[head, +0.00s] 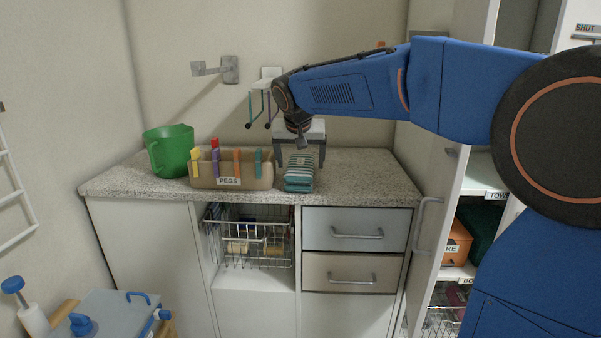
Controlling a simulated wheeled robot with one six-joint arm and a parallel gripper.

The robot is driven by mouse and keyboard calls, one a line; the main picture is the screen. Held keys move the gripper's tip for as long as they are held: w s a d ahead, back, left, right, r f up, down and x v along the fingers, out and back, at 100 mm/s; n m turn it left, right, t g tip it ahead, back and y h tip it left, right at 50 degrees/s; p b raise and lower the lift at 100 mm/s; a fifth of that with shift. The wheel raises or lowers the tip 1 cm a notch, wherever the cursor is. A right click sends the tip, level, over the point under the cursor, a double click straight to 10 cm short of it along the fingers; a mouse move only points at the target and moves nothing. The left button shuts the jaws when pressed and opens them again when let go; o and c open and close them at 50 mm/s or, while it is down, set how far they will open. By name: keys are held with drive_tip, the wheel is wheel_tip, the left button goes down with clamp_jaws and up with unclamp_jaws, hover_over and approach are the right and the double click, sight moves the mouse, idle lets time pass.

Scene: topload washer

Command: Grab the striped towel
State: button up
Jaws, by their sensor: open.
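The striped towel (299,178) is a folded teal and white bundle lying on the speckled countertop, near the front edge and right of the peg box. My gripper (299,162) is right above it, pointing down with its fingers apart. The fingertips are at about the height of the towel's upper part; I cannot tell whether they touch it. The back of the towel is partly hidden by the gripper.
A tan box labelled PEGS (228,182) stands close left of the towel, with a green jug (168,152) beyond it. A wall hook rack (268,92) hangs behind my wrist. An open cupboard door (437,200) stands at right. The counter (365,172) right of the towel is clear.

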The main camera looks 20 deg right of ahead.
sight(300, 165)
drive_tip(key=x, duration=0.5)
drive_tip(key=shift+a+r, duration=0.1)
drive_tip(key=c, duration=1.2)
